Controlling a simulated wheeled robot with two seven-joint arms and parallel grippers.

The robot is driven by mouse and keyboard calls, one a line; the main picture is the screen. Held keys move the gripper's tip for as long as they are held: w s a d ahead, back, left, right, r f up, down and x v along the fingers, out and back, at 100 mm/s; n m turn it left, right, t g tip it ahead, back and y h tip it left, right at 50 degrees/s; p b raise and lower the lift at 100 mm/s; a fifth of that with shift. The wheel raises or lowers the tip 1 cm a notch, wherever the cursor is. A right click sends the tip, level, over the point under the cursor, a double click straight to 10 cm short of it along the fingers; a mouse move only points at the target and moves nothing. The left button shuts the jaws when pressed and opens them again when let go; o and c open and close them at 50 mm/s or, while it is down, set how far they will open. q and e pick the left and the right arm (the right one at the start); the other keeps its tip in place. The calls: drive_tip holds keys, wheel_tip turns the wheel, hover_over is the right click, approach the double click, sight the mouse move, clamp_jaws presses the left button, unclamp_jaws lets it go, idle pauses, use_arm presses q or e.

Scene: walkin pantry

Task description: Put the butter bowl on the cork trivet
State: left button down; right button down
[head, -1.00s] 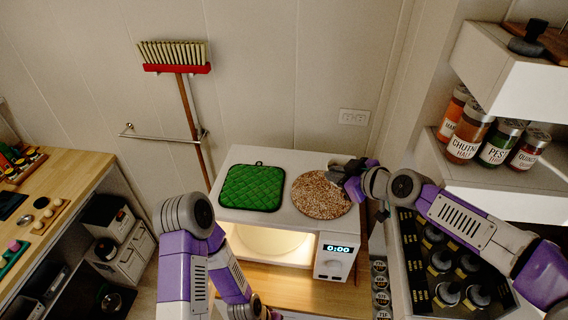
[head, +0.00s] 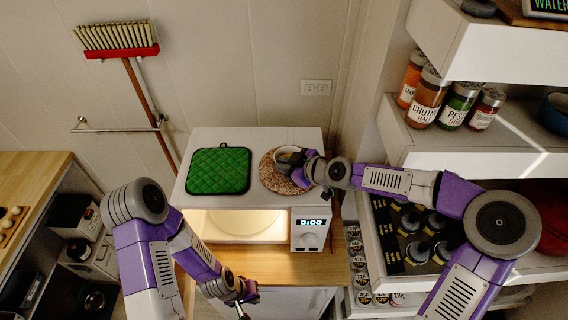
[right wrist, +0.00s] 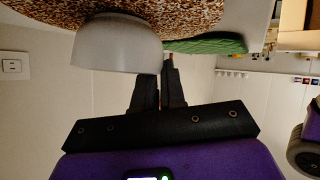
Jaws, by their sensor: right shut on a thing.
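The cork trivet (head: 272,180) is a round speckled brown mat on top of the white microwave, and it fills the top of the right wrist view (right wrist: 210,12). The butter bowl (head: 284,156) is a small pale bowl over the trivet's upper part in the head view. The right wrist view, upside down, shows its side (right wrist: 115,45) close to the trivet; I cannot tell whether they touch. My right gripper (head: 306,160) is shut on the bowl's rim from the right. My left gripper (head: 242,298) is low in front of the microwave, away from the bowl; its jaws are unclear.
A green quilted pot holder (head: 219,170) lies left of the trivet on the microwave (head: 309,236). Shelves with spice jars (head: 427,100) stand at the right. A red broom (head: 122,52) hangs on the wall. A wooden counter (head: 40,175) is at the left.

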drive_tip(key=c, duration=1.2)
unclamp_jaws()
drive_tip(key=shift+d, duration=0.1)
drive_tip(key=v, duration=1.2)
drive_tip(key=shift+x, duration=5.95)
drive_tip(key=shift+r, duration=0.1)
